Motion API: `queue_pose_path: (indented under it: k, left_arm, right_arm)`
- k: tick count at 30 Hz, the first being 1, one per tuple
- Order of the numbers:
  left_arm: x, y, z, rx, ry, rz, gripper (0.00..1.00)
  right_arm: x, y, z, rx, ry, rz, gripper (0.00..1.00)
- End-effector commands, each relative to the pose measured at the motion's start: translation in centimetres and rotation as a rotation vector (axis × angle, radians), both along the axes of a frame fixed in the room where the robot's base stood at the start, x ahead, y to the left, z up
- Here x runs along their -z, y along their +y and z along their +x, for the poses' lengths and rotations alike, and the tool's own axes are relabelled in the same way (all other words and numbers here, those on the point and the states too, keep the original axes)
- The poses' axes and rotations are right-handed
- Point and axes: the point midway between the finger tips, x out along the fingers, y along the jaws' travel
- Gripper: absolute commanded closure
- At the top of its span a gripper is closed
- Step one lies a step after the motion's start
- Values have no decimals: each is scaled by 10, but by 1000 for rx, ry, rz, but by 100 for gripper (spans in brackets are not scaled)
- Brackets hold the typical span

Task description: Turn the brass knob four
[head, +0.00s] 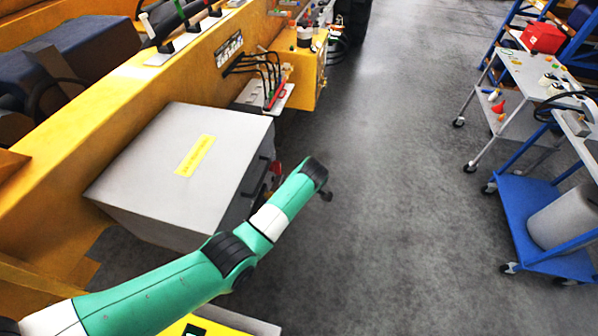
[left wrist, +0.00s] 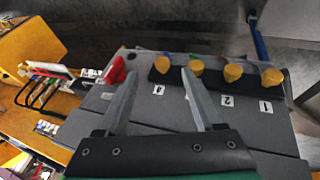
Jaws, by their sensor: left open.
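A grey panel (left wrist: 215,112) in the left wrist view carries a row of yellow brass-coloured knobs on a dark strip. The leftmost knob (left wrist: 161,63) stands above a white label (left wrist: 158,89) too small to read surely. The labels toward the right seem to read 2 (left wrist: 227,101) and 1 (left wrist: 265,107), upside down; a finger covers the place between. My left gripper (left wrist: 159,74) is open, its fingertips either side of the leftmost knob in the picture; contact or depth cannot be told. In the head view my arm hides the knobs. My right gripper is not in view.
A red lever or switch (left wrist: 117,71) sits left of the knobs. The panel seems part of the grey box (head: 170,150) on the yellow machine (head: 70,120). Cables (head: 262,72) hang beyond it. Floor (head: 410,190) is clear rightward, up to a blue cart (head: 525,215).

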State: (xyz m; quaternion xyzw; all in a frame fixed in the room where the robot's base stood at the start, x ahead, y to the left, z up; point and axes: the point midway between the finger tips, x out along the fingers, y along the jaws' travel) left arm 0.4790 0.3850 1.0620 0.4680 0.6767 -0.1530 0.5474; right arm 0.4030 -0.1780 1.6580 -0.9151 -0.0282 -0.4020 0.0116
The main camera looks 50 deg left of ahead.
Motion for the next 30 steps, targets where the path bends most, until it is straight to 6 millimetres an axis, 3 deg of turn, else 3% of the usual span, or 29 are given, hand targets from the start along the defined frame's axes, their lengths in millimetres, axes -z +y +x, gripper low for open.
queue_pose_path:
  k: [1,3,11,24,30]
  left_arm:
    - [-7,9,-9,-22,22,0,31]
    - [-10,17,-11,-36,16,2,31]
    - [-2,23,-12,-44,15,5,31]
    - [80,65,-11,-45,11,7,31]
    - [93,75,-10,-44,9,7,31]
  right_arm:
    - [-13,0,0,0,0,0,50]
    - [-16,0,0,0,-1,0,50]
    - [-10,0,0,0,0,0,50]
    - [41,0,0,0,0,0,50]
    - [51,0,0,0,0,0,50]
